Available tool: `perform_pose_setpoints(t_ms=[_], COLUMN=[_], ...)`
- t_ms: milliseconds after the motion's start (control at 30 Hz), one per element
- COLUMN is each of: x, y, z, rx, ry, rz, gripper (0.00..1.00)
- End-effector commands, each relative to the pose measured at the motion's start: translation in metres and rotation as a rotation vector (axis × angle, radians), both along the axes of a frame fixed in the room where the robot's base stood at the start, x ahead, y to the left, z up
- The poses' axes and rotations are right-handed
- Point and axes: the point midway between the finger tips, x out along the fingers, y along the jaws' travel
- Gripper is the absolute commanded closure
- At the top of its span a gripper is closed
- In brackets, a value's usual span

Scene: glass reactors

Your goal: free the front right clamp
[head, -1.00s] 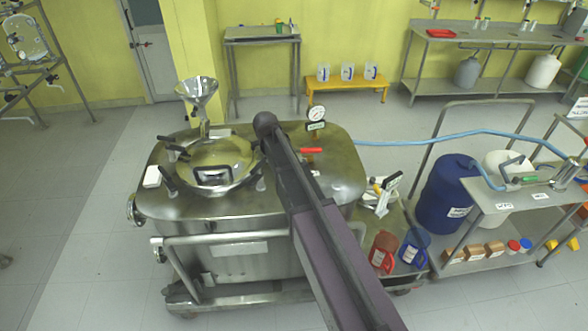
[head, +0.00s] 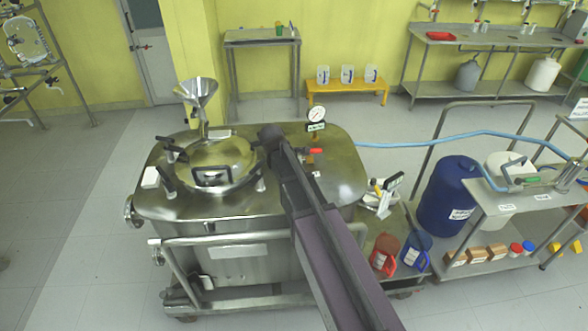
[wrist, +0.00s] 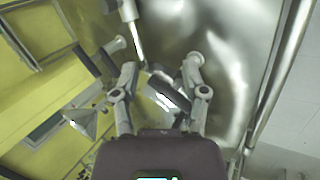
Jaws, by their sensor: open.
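The steel vessel (head: 330,180) carries a round lid (head: 225,155) with clamps around its rim. The front right clamp (head: 260,184) shows in the head view only as a small pale post at the lid's edge, right beside my arm. My arm hides the rest of it and my gripper there. In the wrist view my gripper (wrist: 161,75) is open, its two fingers apart. A dark bar (wrist: 168,92), apparently a clamp handle, lies between the fingers; I cannot tell whether they touch it.
Other black clamp handles (head: 168,182) stand at the lid's left. A funnel (head: 197,92) rises behind the lid, and a gauge (head: 316,114) and red-handled valve (head: 315,151) stand to the right. A front rail (head: 235,238) runs along the vessel.

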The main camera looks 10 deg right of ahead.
Motion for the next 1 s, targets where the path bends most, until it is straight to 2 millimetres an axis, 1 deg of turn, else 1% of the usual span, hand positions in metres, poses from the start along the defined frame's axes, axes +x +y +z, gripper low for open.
perform_pose_setpoints(t_ms=[1000], x=[-0.022], y=[-0.020], z=[-0.006], rx=[-0.438], ry=[0.009], rz=[0.586], gripper=[0.43])
